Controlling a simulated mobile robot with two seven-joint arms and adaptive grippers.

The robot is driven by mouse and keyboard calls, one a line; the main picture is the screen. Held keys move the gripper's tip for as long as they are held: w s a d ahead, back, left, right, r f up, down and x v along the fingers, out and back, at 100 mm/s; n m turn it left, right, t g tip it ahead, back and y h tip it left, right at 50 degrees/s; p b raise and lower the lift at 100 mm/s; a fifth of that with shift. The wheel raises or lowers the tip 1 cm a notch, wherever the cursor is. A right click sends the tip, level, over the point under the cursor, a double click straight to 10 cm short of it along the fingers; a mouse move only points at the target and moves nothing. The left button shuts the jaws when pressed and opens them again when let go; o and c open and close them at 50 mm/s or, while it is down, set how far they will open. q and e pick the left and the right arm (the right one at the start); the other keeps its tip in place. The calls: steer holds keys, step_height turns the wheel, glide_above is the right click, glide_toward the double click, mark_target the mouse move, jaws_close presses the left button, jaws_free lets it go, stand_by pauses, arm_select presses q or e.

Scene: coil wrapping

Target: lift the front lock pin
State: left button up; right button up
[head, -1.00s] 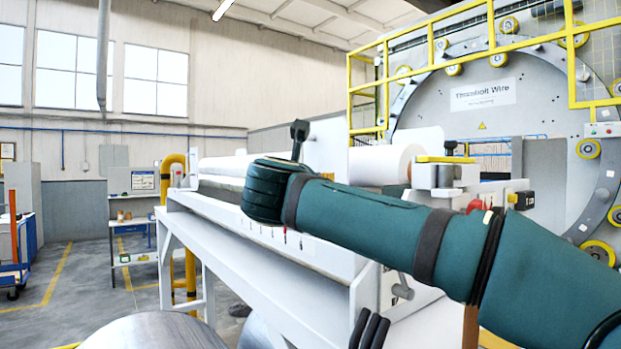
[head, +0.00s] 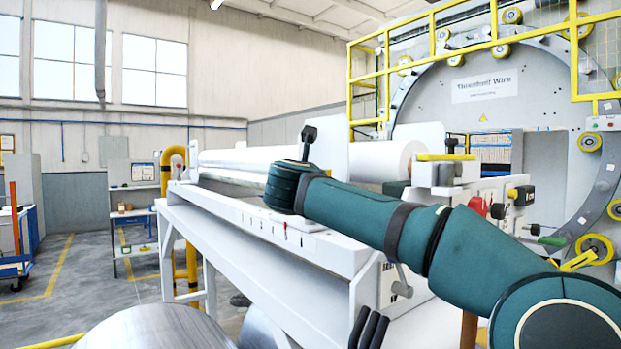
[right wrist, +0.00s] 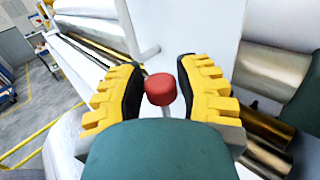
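A red round knob (right wrist: 161,89), which looks like the head of a lock pin, shows in the right wrist view. It lies between the two yellow and black fingers of my right gripper (right wrist: 159,68). The fingers are open, with a gap on the right side of the knob; the left finger is close to it, and I cannot tell if they touch. The knob's stem is mostly hidden. My left gripper is not in view.
White rolls (head: 386,160) lie along the top of the frame. A large grey ring machine (head: 480,112) with yellow railings stands behind at the right. Another red part (head: 475,208) shows on the machine beyond my arm. A shiny metal cylinder (head: 150,328) is at the bottom left.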

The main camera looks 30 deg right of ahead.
jaws_close()
steer(key=shift+r+p, duration=1.05)
steer(key=shift+r, duration=0.5)
steer(key=o, duration=0.7)
jaws_free()
steer(key=shift+f, duration=0.1)
steer(key=v, duration=1.2)
